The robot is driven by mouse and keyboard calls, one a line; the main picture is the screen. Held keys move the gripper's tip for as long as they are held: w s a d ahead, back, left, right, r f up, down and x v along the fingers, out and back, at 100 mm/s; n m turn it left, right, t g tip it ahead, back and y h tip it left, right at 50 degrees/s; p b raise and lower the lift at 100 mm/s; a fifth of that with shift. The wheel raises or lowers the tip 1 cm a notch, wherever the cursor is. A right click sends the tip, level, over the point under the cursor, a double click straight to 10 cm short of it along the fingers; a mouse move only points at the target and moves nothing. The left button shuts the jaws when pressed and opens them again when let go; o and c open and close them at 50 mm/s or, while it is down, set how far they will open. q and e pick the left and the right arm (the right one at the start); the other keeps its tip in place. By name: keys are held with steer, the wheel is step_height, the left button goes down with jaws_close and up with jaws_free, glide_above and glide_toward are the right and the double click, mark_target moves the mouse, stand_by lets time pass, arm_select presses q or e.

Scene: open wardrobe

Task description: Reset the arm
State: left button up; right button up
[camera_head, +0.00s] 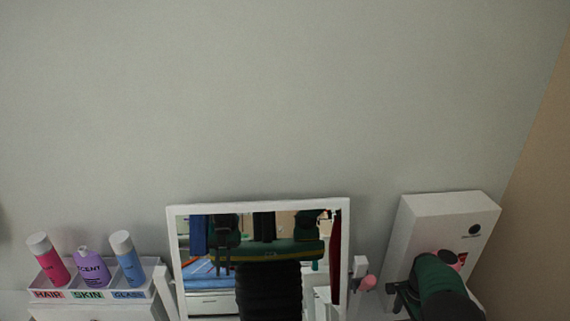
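My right arm, green and black, comes in at the bottom right. Its dark gripper (397,300) is partly in view at the bottom edge, in front of the white box (428,222). Its fingers are too dark and cut off to tell whether they are open or shut, and I see nothing clearly held. My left arm and gripper do not show directly. The framed mirror (342,212) at the bottom middle reflects my dark and green body.
A pink object (368,283) is right of the mirror. A bare grey wall (280,100) fills the upper view.

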steer(key=shift+d+r, duration=0.2)
steer(key=shift+r, duration=0.45)
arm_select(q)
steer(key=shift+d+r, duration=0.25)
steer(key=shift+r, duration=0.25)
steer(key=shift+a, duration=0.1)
arm_select(e)
steer(key=shift+a, duration=0.15)
steer(key=shift+a+r, duration=0.1)
steer(key=shift+a, duration=0.1)
steer(key=s+a+r+n+t, duration=0.1)
steer(key=s+a+r+n, duration=0.7)
steer(key=s+a, duration=0.1)
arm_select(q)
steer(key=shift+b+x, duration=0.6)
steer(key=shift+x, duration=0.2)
arm_select(e)
steer(key=s+a+r+n, duration=0.1)
steer(key=s+a+n, duration=0.2)
steer(key=s, duration=0.4)
steer(key=s+a+r+n+t, duration=0.1)
steer(key=s+a+n, duration=0.3)
steer(key=s, duration=0.3)
steer(key=shift+s+n+t, duration=0.3)
steer(key=shift+s+n, duration=0.05)
steer(key=shift+n, duration=0.35)
